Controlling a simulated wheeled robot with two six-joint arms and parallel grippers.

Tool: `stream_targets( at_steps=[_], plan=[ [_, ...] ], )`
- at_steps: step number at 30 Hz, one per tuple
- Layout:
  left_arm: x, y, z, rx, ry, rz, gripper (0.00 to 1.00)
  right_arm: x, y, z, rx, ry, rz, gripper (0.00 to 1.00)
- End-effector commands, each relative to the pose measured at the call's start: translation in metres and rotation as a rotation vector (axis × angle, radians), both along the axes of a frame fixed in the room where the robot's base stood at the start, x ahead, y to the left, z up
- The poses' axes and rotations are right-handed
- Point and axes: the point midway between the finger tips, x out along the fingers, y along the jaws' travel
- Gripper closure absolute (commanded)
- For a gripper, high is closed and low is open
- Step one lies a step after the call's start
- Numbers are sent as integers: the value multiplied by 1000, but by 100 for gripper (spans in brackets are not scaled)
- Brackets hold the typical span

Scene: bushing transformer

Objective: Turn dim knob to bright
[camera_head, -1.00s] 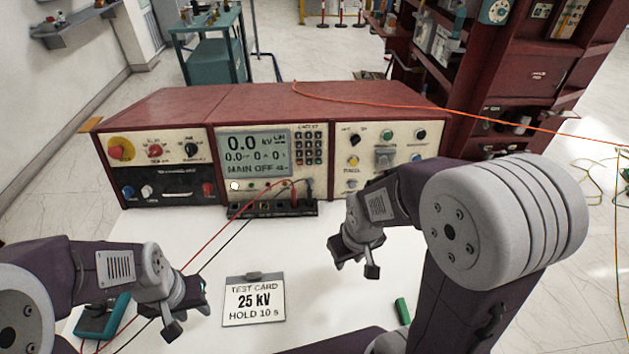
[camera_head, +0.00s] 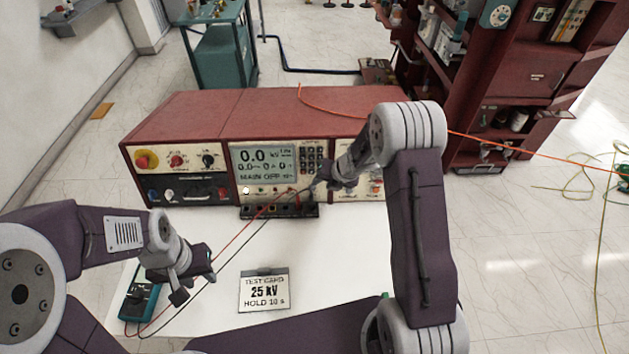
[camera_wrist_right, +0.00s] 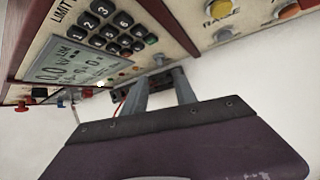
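The red test console (camera_head: 255,115) stands at the back of the white table, its cream front carrying a display (camera_head: 266,162), keypad and several knobs. I cannot read which control is the dim knob. A small grey knob (camera_wrist_right: 158,61) at the lower edge of the display panel shows just beyond my right gripper in the right wrist view. My right gripper (camera_wrist_right: 160,88) has its fingers apart with nothing between them, close in front of that edge; in the head view it (camera_head: 318,188) hides this part of the panel. My left gripper (camera_head: 194,286) is open and empty above the table.
A black terminal strip (camera_head: 270,211) with red and black leads lies below the display. A test card (camera_head: 264,291) reading 25 kV and a teal meter (camera_head: 139,300) are on the table. An orange cable (camera_head: 520,146) runs right. The table's middle is mostly clear.

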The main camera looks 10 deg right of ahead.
Motion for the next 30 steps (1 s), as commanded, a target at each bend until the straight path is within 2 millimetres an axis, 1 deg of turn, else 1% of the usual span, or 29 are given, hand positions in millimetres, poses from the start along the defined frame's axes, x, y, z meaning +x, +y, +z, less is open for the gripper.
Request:
stream_targets(
  at_steps=[5,9,12,15,18,25,26,27,29,30],
  plan=[
    [0,0,-9,0,1,0,64,10,6,-23,0,2,-1,66],
    [0,0,-12,0,1,0,64,24,13,-49,0,2,-3,66],
    [0,0,-13,0,0,0,64,33,17,-63,0,2,-3,66],
    [0,0,-12,0,0,0,64,39,19,-72,0,0,-3,66],
    [0,0,-12,0,0,0,64,42,21,-77,0,-1,-4,66],
    [0,0,-12,0,0,0,64,43,21,-78,0,-1,-5,66],
    [0,0,-12,0,0,0,64,43,21,-78,0,-1,-5,72],
    [0,0,-12,0,0,0,64,43,21,-78,0,-1,-5,83],
    [0,0,-12,0,0,0,64,43,21,-78,1,0,-5,100],
    [0,0,-12,0,0,0,64,43,21,-78,1,0,-5,100]
  ],
)
